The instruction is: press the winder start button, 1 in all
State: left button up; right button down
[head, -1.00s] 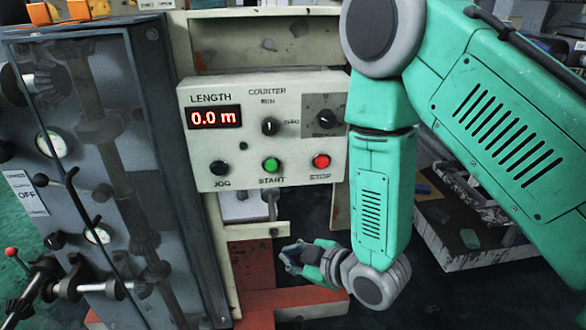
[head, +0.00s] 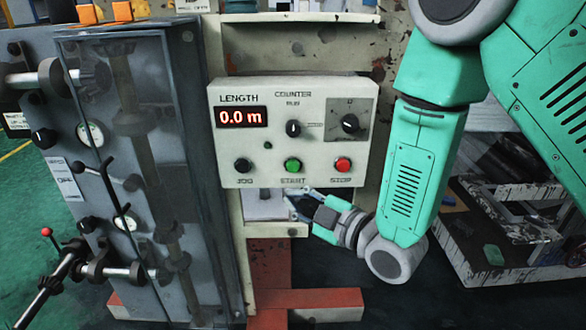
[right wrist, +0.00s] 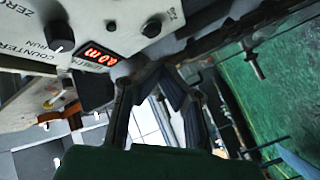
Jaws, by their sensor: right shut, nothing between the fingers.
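The winder control panel (head: 240,170) is a cream box with a red length display (head: 242,117) reading 0.0 m. The green START button (head: 292,165) sits in its lower row, between the black JOG button (head: 243,165) and the red STOP button (head: 343,165). My right gripper (head: 298,203) is below the panel's lower edge, under the START and STOP buttons, and touches none of them. It is shut and empty. Its fingers (right wrist: 165,100) also show in the right wrist view, with the display and counter knob beyond them. My left gripper is in no view.
A grey cabinet with a clear front (head: 140,190) stands left of the panel, with gauges and a red-tipped lever. Orange-red machine base parts (head: 310,302) lie below. A pallet-like stack (head: 510,240) stands at the right. The space before the panel is open.

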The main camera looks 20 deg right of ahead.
aim_at(294, 174)
jog(key=shift+w+d, duration=0.4)
jog(key=shift+w, duration=0.9)
jog(key=shift+w+d, duration=0.35)
jog(key=shift+w, duration=0.9)
jog(key=shift+w+d, duration=0.4)
jog(key=shift+w, duration=0.9)
jog(key=shift+w+d, duration=0.1)
jog(key=shift+w, duration=0.25)
